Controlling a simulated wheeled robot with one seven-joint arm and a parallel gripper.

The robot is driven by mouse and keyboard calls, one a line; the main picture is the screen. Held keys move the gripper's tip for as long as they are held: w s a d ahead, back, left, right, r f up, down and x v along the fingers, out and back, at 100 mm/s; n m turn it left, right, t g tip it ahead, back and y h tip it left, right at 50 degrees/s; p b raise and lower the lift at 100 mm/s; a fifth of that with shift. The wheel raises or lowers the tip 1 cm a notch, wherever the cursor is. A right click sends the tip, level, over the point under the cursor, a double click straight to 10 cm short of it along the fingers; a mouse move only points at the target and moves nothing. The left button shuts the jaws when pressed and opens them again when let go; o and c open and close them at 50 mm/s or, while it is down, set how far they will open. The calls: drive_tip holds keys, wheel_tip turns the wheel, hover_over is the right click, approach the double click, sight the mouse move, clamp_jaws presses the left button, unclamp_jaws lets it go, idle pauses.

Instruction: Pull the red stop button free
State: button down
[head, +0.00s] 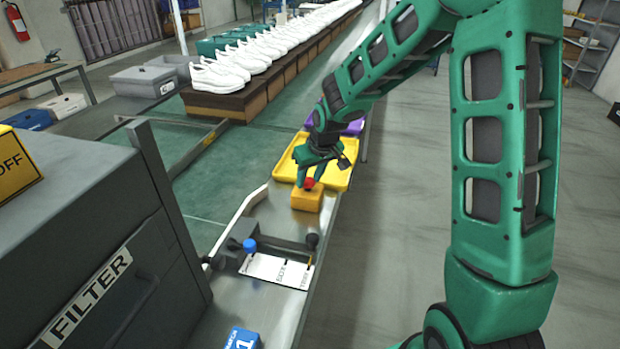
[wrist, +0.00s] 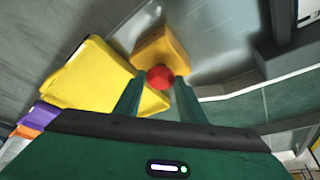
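The red stop button (head: 309,184) sits on top of a yellow-orange box (head: 306,201) on the metal ledge in the head view. In the wrist view the round red button (wrist: 160,77) shows between the tips of my two green fingers, with the box (wrist: 161,48) beyond it. My gripper (head: 310,176) is above the box, pointing down at the button. The fingers (wrist: 158,90) are apart, one on each side of the button. I cannot tell whether they touch it.
A yellow tray (head: 337,179) lies just behind the box, with a purple tray (head: 352,128) beyond. A grey FILTER cabinet (head: 90,240) stands at left.

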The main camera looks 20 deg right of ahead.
drive_tip(key=shift+r, duration=0.8)
drive_tip(key=c, duration=1.1)
unclamp_jaws()
drive_tip(key=shift+r, duration=0.1)
drive_tip(key=v, duration=1)
drive_tip(key=shift+s+r, duration=0.15)
drive_tip(key=shift+r, duration=0.1)
drive_tip(key=shift+d, duration=0.15)
